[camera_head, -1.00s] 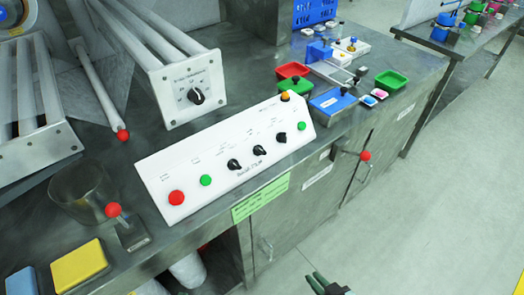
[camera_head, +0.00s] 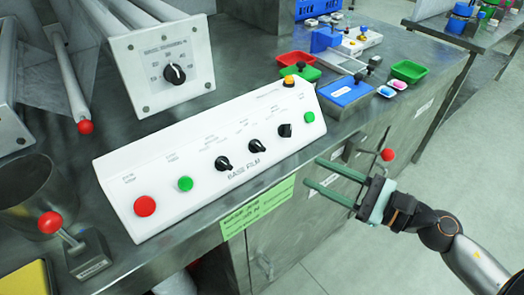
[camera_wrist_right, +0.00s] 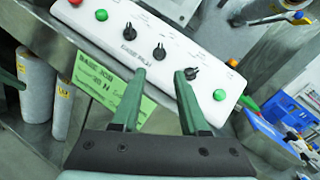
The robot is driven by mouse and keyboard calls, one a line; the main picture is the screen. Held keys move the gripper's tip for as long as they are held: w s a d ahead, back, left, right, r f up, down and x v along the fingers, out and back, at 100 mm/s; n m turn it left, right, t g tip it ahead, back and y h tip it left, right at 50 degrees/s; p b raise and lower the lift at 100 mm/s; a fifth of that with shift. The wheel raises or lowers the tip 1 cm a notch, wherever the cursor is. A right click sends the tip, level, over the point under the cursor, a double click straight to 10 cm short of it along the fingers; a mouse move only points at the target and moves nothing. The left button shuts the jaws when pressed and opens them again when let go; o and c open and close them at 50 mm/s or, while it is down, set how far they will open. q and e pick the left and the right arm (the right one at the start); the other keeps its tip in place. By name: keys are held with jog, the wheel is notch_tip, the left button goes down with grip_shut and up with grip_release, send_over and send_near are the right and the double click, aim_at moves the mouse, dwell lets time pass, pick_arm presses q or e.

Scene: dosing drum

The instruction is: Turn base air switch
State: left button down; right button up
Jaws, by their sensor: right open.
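A white sloped control panel labelled BASE FILM (camera_head: 215,160) stands on the metal bench. It carries a red button (camera_head: 145,206), a green button (camera_head: 185,184), black rotary knobs (camera_head: 254,146), another green button (camera_head: 309,117) and an orange button at the top right. The air switch label is too small to read. My right gripper (camera_head: 328,174) is open and empty, in front of the bench's front edge, right of and below the panel. In the right wrist view its fingers (camera_wrist_right: 156,90) point toward the panel, with two knobs (camera_wrist_right: 159,52) (camera_wrist_right: 191,73) beyond them. My left gripper is out of view.
A green label (camera_head: 258,208) hangs on the bench front. A red-ball lever (camera_head: 388,155) stands out from the cabinet near my right gripper. Another dial box (camera_head: 165,60) is behind the panel. Trays and a blue-topped box (camera_head: 348,92) are to the right.

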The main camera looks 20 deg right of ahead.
aim_at(262, 148)
jog(key=p+x, duration=0.6)
jog(key=x, duration=0.5)
jog(key=shift+w+a+r, duration=0.15)
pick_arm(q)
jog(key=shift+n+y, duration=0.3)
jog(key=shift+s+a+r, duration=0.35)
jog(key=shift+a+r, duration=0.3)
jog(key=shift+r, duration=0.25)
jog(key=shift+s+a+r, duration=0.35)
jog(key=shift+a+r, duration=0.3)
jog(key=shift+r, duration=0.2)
pick_arm(e)
jog(key=shift+w+a, duration=0.3)
jog(key=shift+w, duration=0.05)
jog(key=shift+c, duration=0.4)
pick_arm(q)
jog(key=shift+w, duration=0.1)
pick_arm(e)
grip_shut()
